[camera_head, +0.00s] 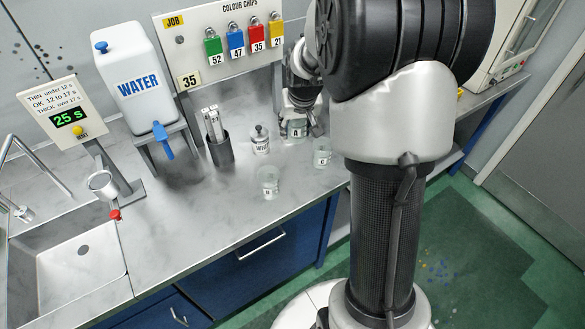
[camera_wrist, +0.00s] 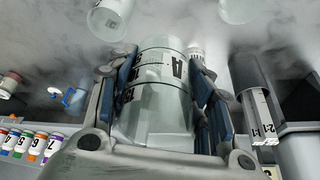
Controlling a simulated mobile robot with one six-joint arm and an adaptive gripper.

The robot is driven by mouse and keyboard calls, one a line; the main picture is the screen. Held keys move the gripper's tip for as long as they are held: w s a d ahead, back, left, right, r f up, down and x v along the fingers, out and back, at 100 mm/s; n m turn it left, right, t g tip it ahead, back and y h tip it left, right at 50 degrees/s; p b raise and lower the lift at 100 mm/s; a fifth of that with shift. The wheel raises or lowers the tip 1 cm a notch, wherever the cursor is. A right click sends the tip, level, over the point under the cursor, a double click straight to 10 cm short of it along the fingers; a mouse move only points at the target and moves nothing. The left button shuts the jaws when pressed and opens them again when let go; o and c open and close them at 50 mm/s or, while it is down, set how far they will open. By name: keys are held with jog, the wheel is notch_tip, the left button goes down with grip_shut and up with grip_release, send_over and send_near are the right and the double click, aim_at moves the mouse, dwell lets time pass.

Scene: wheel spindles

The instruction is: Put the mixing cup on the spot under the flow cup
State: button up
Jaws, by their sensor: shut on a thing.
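A clear cup with a black A label stands between my gripper's fingers, in the head view (camera_head: 294,127) and the wrist view (camera_wrist: 160,115). My gripper (camera_head: 303,100) is shut on it, at the back of the counter below the colour chips; its blue-lined fingers (camera_wrist: 166,80) flank the cup in the wrist view. Whether the cup touches the counter is unclear. The metal flow cup (camera_head: 102,182) is on a stand at the left, beside the sink, well away from my gripper. A red piece (camera_head: 115,214) sits below it. I cannot make out the spot under it.
Two more clear cups stand on the counter, one nearer the front (camera_head: 269,181) and one to the right (camera_head: 322,153). A small lidded jar (camera_head: 260,140), a dark holder (camera_head: 219,151) and a water tank (camera_head: 132,80) stand left of my gripper. The front-left counter (camera_head: 180,235) is clear.

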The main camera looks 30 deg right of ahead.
notch_tip(320, 180, down, 17)
jog(key=b, duration=0.4)
jog(key=shift+r, duration=0.1)
jog(key=shift+b, duration=0.35)
jog(key=shift+f, duration=0.25)
jog(key=o, duration=1)
jog(key=shift+r, duration=0.1)
